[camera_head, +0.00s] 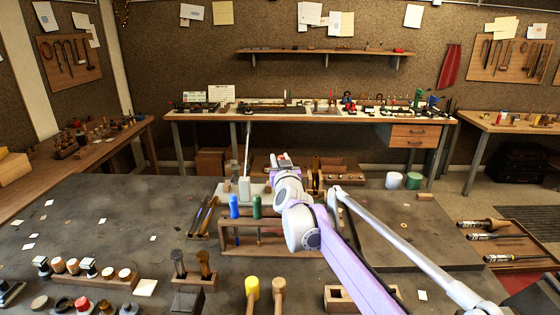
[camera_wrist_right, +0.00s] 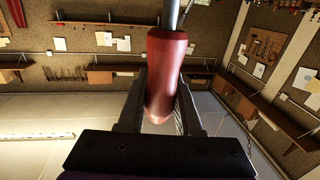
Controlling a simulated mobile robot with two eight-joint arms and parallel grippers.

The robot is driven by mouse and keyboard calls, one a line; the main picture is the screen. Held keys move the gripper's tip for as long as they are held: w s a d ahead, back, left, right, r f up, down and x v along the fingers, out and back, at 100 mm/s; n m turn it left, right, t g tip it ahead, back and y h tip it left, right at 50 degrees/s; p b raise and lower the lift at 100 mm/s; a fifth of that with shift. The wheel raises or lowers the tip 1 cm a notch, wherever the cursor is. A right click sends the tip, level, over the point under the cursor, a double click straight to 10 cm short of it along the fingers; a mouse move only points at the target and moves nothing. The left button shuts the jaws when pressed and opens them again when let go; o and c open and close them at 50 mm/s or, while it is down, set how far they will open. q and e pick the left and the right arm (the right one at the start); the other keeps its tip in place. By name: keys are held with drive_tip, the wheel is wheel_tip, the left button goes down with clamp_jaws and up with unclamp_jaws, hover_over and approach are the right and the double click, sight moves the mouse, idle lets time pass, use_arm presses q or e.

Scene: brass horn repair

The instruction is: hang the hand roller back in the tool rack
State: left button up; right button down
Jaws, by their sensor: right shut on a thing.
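My right gripper (camera_head: 284,162) is shut on a red-handled tool, which I take to be the hand roller. In the right wrist view its smooth red handle (camera_wrist_right: 164,75) sits between the two fingers, with a grey metal shaft running out of the top edge; the working end is out of frame. In the head view only a small bit of red shows at the gripper, beyond my wrist. The wooden tool rack (camera_head: 235,246) stands on the bench nearer to me, below the gripper. It holds a blue-handled tool (camera_head: 234,206) and a green-handled tool (camera_head: 257,207). My arm covers its right end.
A pale block with an upright rod (camera_head: 245,188) stands behind the rack. A small holder with slim tools (camera_head: 203,217) is left of it. Mallets (camera_head: 252,292) and a stand of dark tools (camera_head: 193,270) are in front.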

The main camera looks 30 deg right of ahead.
use_arm(q)
drive_tip(key=shift+f, duration=0.15)
drive_tip(key=shift+s+f+b, duration=0.25)
drive_tip(key=shift+f+b, duration=0.3)
drive_tip(key=shift+f, duration=0.1)
drive_tip(key=shift+s+f+b, duration=0.25)
drive_tip(key=shift+f+b, duration=0.25)
drive_tip(key=shift+f, duration=0.1)
use_arm(e)
wheel_tip(320, 180, down, 4)
drive_tip(key=shift+f, duration=0.1)
use_arm(q)
drive_tip(key=shift+f, duration=0.25)
idle(1.1)
use_arm(e)
drive_tip(key=shift+f+b, duration=3.1)
drive_tip(key=shift+f, duration=1.65)
use_arm(q)
wheel_tip(320, 180, down, 6)
drive_tip(key=s, duration=0.1)
drive_tip(key=shift+f, duration=0.2)
use_arm(e)
drive_tip(key=c, duration=0.5)
unclamp_jaws()
use_arm(q)
drive_tip(key=shift+s, duration=0.15)
